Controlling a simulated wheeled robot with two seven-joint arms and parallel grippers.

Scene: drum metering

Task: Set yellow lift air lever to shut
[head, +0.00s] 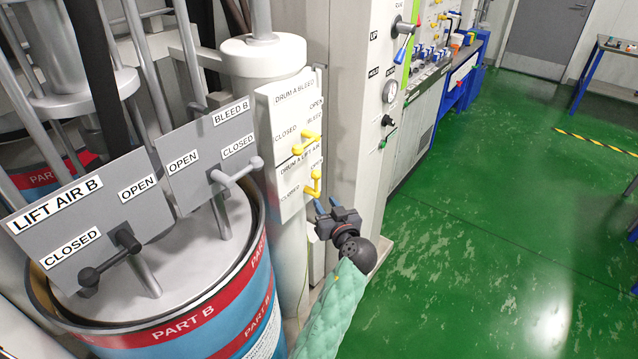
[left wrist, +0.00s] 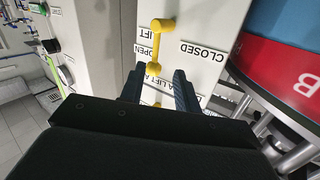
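The yellow lift air lever (head: 314,184) is on the white panel (head: 287,205) under the label DRUM A LIFT AIR in the head view. Its handle stands up by the OPEN label, and CLOSED is to the left. In the left wrist view, where the labels are upside down, the lever (left wrist: 158,42) points down the picture toward my fingers. My left gripper (head: 335,205) is just right of and below the lever in the head view. In the left wrist view its two fingers (left wrist: 159,80) are apart, with the lever's tip near the gap; contact cannot be told. My right gripper is not in view.
A second yellow lever (head: 306,141), labelled DRUM A BLEED, is just above. Green floor (head: 500,230) is clear at right.

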